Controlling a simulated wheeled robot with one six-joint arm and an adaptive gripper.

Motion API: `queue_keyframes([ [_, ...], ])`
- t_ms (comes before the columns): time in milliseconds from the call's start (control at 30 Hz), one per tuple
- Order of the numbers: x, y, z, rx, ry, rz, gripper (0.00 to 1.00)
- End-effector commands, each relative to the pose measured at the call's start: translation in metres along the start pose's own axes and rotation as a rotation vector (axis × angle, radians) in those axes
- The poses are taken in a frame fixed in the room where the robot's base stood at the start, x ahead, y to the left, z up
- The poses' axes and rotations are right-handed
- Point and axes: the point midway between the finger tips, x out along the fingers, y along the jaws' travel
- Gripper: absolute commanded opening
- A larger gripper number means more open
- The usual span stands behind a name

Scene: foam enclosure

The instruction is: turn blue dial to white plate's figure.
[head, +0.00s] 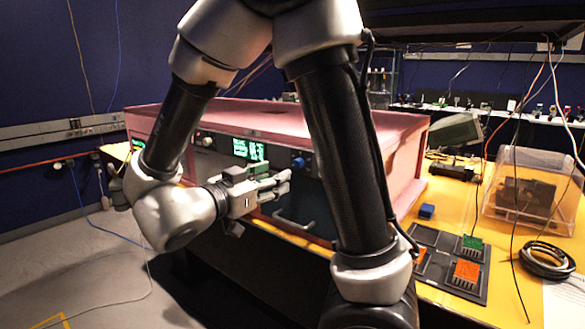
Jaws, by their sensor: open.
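In the head view, a blue dial (298,162) is on the front panel of the pink foam enclosure (385,132), right of a lit green display (248,150). The dial's pointer and marks are too small to read. My gripper (286,182) is open and empty in front of the panel, its fingers pointing right. Its fingertips are just below and left of the dial in the picture; I cannot tell how far in front. I cannot make out a white plate or its figure. My arm hides the right part of the panel.
A pale knob (207,141) is left of the display. A handle (294,222) is low on the front.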

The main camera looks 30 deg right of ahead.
Motion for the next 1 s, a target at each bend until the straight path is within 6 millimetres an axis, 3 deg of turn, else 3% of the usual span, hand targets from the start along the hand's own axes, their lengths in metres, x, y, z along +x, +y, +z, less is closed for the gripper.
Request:
queue_keyframes([
  [167, 0.014, 0.003, -0.007, -0.021, 0.027, 0.015, 0.46],
  [500, 0.068, 0.003, -0.008, -0.019, 0.025, 0.012, 0.46],
  [900, 0.079, 0.003, -0.008, -0.019, 0.025, 0.008, 0.46],
  [1000, 0.078, 0.003, -0.008, -0.019, 0.025, 0.008, 0.28],
])
